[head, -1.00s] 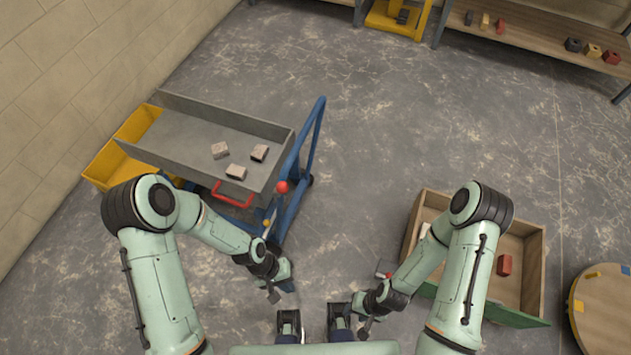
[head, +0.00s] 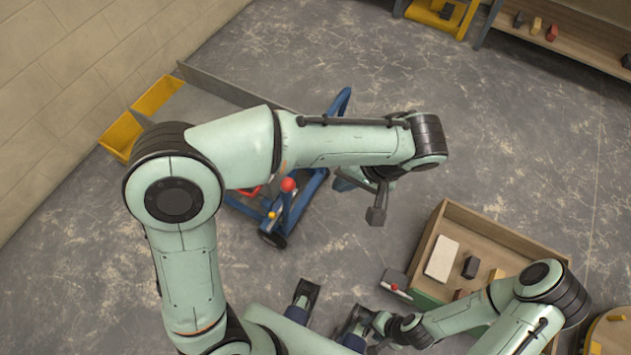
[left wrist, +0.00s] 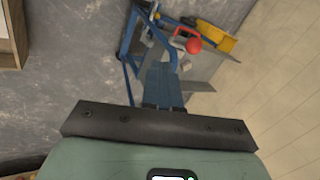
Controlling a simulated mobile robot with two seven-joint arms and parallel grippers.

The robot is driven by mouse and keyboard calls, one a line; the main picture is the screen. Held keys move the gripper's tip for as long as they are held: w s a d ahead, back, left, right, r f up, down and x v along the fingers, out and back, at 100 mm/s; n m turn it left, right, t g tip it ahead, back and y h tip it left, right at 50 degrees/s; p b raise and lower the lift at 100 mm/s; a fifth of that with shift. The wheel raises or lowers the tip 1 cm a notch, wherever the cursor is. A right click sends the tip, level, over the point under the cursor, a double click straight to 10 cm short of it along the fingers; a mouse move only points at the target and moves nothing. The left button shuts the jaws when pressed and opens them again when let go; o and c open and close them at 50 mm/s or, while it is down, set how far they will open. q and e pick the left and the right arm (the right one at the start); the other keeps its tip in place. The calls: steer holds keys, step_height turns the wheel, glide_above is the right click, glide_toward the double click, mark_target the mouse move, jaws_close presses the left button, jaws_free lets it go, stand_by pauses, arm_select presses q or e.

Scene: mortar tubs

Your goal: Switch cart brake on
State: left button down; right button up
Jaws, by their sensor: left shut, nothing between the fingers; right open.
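The cart has a blue frame (head: 312,188) and a grey tray (head: 215,88), mostly hidden behind my left arm in the head view. A red ball knob (head: 288,184) stands at its near end, with a small yellow knob (head: 271,215) below it. The red knob also shows in the left wrist view (left wrist: 193,46). My left gripper (head: 343,182) is shut and empty, to the right of the red knob and apart from it.
A yellow bin (head: 138,115) is by the wall beyond the cart. A wooden crate (head: 440,222) with blocks stands right, beside a small grey plate with a red knob (head: 396,286). A shelf (head: 575,50) is at the back right. The middle floor is clear.

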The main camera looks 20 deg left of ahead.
mark_target(288, 185)
arm_select(q)
steer(key=shift+a, duration=0.1)
steer(key=a+f+b, duration=0.1)
steer(key=a+f, duration=0.7)
steer(key=shift+s+f, duration=0.15)
steer(key=shift+s, duration=0.2)
steer(key=shift+w+a, duration=0.1)
steer(key=shift+a, duration=0.05)
stand_by(0.4)
